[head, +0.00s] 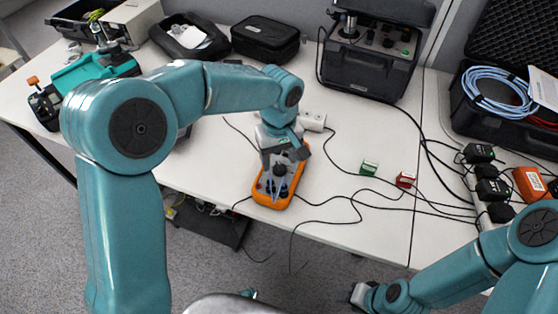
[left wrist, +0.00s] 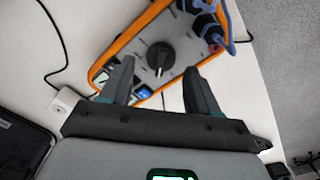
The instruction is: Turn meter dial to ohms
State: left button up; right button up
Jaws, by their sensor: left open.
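The orange-rimmed meter (head: 273,201) lies on the white table below my left gripper (head: 283,160), which hides its upper part in the head view. In the left wrist view the meter's grey face and black round dial (left wrist: 159,57) show clearly, with blue plugs (left wrist: 206,24) in its far end. My left gripper (left wrist: 158,68) is open, with one finger on each side of the dial in that view. I cannot tell whether the fingers touch the face. The dial's markings are too small to read. My right gripper (head: 362,296) is low at the front, away from the meter.
Black cables run over the table around the meter. A green block (head: 369,168) and a red block (head: 405,180) stand to its right. A black equipment case (head: 368,70) stands at the back. The front table edge is close.

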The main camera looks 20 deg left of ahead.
pick_arm(q)
jog(key=shift+f, duration=0.7)
jog(key=c, duration=1)
jog(key=m, duration=0.3)
jog(key=shift+d+m+p, duration=0.1)
jog(key=shift+m+p, duration=0.2)
jog(key=shift+p, duration=0.1)
jog(key=shift+m+p, duration=0.45)
jog(key=shift+m, duration=1.55)
jog(key=shift+d, duration=0.1)
